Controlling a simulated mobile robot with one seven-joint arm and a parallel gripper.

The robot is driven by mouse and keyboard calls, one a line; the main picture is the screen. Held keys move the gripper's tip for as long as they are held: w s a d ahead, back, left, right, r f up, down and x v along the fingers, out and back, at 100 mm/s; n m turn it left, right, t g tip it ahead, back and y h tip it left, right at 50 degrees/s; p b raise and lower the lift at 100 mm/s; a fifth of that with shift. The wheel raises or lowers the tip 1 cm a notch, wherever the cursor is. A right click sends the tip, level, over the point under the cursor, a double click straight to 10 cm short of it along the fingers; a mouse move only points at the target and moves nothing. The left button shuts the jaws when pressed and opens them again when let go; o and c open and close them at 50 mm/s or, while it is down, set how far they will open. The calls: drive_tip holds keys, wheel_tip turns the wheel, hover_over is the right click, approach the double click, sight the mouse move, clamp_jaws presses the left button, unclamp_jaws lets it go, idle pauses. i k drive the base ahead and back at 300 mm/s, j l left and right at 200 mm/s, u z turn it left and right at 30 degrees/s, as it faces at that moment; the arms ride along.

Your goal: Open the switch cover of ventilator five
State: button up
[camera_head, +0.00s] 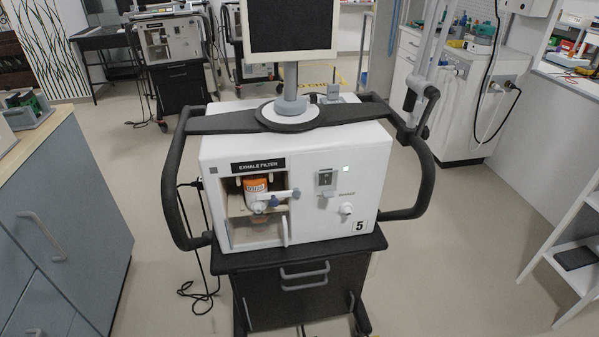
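Ventilator five (295,185) is a white box on a dark cart in the middle of the view, facing me. A "5" label (360,225) is at the lower right of its front. The switch cover (326,180) is at a small grey switch unit right of centre on the front, with a small ledge at its lower edge. It is too small to tell whether the cover is shut. My gripper is not in view.
An open bay holds an orange-and-white exhale filter (256,190) left of the switch. A port (346,209) sticks out below right. Black handles (428,175) curve around both sides. A grey cabinet (70,220) stands left, a white shelf (580,235) right. Floor shows between.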

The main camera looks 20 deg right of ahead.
sight(328, 193)
drive_tip(key=z, duration=0.7)
drive_tip(key=k+l, duration=0.2)
drive_tip(key=k+l+z, duration=0.1)
drive_tip(key=l, duration=0.35)
drive_tip(key=k+l, duration=0.2)
drive_tip(key=k+l+z, duration=0.05)
drive_tip(key=l, duration=0.05)
